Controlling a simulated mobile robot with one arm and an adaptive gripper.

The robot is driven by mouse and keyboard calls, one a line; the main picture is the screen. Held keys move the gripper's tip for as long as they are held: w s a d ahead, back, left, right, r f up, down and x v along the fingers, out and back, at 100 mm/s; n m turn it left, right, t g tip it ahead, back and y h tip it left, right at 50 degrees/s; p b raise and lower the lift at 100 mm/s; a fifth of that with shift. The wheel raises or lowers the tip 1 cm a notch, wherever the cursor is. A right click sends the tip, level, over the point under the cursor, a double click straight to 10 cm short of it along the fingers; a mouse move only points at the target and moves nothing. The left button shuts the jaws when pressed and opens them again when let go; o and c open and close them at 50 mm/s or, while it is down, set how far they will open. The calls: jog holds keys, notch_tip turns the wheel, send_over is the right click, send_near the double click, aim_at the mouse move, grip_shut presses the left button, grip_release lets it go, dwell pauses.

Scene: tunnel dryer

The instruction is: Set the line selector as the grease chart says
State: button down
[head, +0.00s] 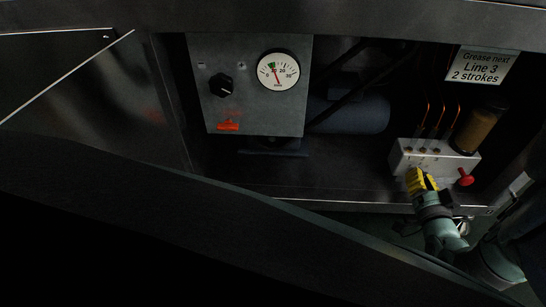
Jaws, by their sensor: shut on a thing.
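The grease chart (483,65) at the upper right reads "Grease next Line 3 2 strokes". Below it, a white grease block (456,164) has small line numbers on its top and several copper tubes rising from it. My gripper (420,180), with yellow at its end, is at the front face of this block. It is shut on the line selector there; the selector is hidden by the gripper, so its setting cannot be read. A red knob (465,178) sticks out of the block just right of the gripper.
An amber grease reservoir (475,130) stands on the block. A grey panel (248,110) at the left carries a dial gauge (278,69), black knob (221,85) and orange-red switch (228,125). The metal bay sill (340,205) runs below; a dark cylinder (350,114) lies behind.

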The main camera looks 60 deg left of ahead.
jog(key=shift+w+m+b, duration=0.1)
jog(key=shift+m+b, duration=0.35)
jog(key=shift+m, duration=0.85)
jog(key=c, duration=1.1)
grip_release()
jog(key=shift+w+a, duration=0.15)
jog(key=shift+o, duration=0.2)
jog(key=shift+d, duration=0.2)
jog(key=shift+s+d+f+m, duration=0.1)
jog(key=shift+s+d+m, duration=0.2)
jog(key=shift+s+d, duration=0.15)
jog(key=v, duration=1)
jog(key=shift+s+d, duration=0.25)
jog(key=shift+s, duration=0.05)
